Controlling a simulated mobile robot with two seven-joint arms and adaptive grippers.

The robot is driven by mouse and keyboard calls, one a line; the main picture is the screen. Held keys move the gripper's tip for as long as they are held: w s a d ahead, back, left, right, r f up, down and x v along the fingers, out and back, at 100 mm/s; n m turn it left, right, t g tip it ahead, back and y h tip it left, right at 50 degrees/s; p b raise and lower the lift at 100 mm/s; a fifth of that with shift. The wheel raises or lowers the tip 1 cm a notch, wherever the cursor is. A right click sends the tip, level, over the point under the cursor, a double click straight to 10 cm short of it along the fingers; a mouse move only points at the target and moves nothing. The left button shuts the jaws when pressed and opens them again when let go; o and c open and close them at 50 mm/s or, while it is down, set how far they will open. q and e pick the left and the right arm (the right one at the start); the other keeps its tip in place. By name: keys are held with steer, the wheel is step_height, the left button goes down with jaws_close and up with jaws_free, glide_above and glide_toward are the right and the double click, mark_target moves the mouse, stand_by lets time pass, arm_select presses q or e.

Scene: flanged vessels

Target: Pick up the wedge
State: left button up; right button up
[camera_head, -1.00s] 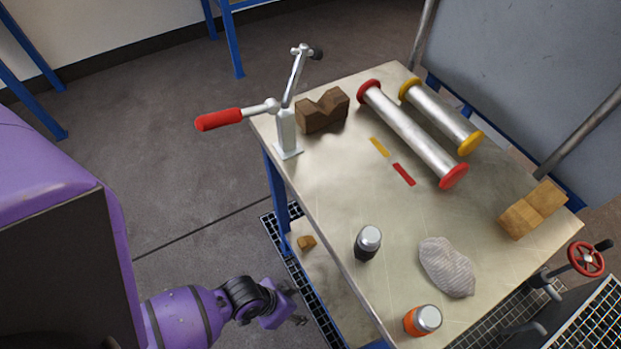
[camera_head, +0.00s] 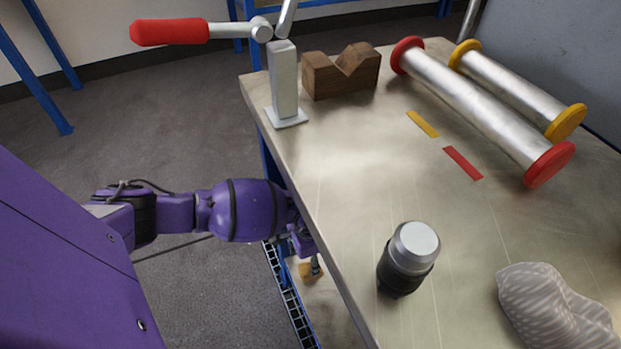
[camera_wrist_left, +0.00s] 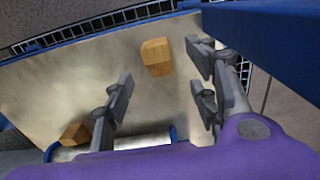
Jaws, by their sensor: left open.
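The wedge, a small light-wood block (camera_head: 307,271), lies on the lower shelf of the bench, partly hidden by my left gripper (camera_head: 314,264). In the left wrist view the wooden block (camera_wrist_left: 157,57) lies on the pale shelf, beyond and between the spread fingers of my left gripper (camera_wrist_left: 160,88). That gripper is open and empty, with a visible gap on both sides of the block. My left arm reaches in below the tabletop edge. My right gripper is not in view.
The bench top (camera_head: 340,190) is above the gripper, and a blue frame bar (camera_wrist_left: 260,35) is close to it. A second wooden piece (camera_wrist_left: 75,135) lies beside a metal cylinder (camera_wrist_left: 140,141) on the shelf. A dark bottle (camera_head: 408,258) stands on the bench top.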

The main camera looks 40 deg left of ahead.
mark_target(308, 268)
arm_select(q)
step_height(308, 268, down, 2)
steer(key=shift+f+b, duration=0.1)
steer(key=shift+b, duration=0.25)
step_height(308, 268, down, 4)
steer(key=b, duration=0.3)
steer(key=shift+s+f, duration=0.15)
steer(key=shift+f, duration=0.25)
steer(key=c, duration=1.1)
steer(key=shift+c, duration=0.7)
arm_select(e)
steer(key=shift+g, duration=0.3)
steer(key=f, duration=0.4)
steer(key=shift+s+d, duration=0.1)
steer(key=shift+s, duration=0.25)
arm_select(q)
steer(key=shift+r, duration=0.25)
